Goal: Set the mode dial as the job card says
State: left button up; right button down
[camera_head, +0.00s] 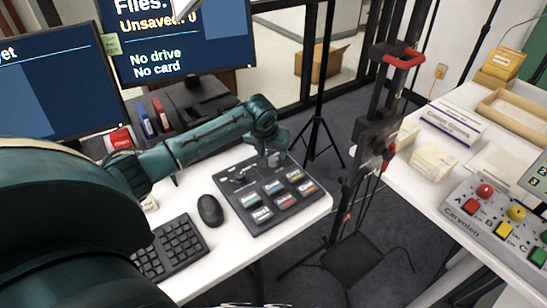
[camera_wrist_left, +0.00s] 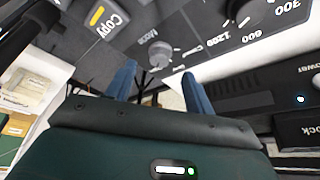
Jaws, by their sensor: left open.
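The dark control panel (camera_head: 258,216) lies on the white desk, with several coloured buttons. My left gripper (camera_head: 268,158) is over the panel's far edge, pointing down. In the left wrist view its two blue fingers (camera_wrist_left: 159,72) are apart, with nothing held between them. The grey mode dial (camera_wrist_left: 160,53), with a "Mode" label, lies just beyond and between the fingertips; I cannot tell whether they touch it. Its setting is too small to read. A second dial (camera_wrist_left: 238,8) with 300, 600 and 1200 marks is beside it. I cannot make out a readable job card.
A mouse (camera_head: 210,210) and keyboard (camera_head: 172,246) are left of the panel. Monitors (camera_head: 184,45) stand behind, one reading "No drive, No card". A black stand (camera_head: 375,140) separates this desk from a right table with boxes and a button console (camera_head: 500,222).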

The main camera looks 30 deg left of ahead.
aim_at(274, 158)
pick_arm(q)
jog(key=shift+x, duration=2.25)
jog(key=c, duration=1)
jog(key=shift+o, duration=0.2)
jog(key=shift+d+r, duration=0.1)
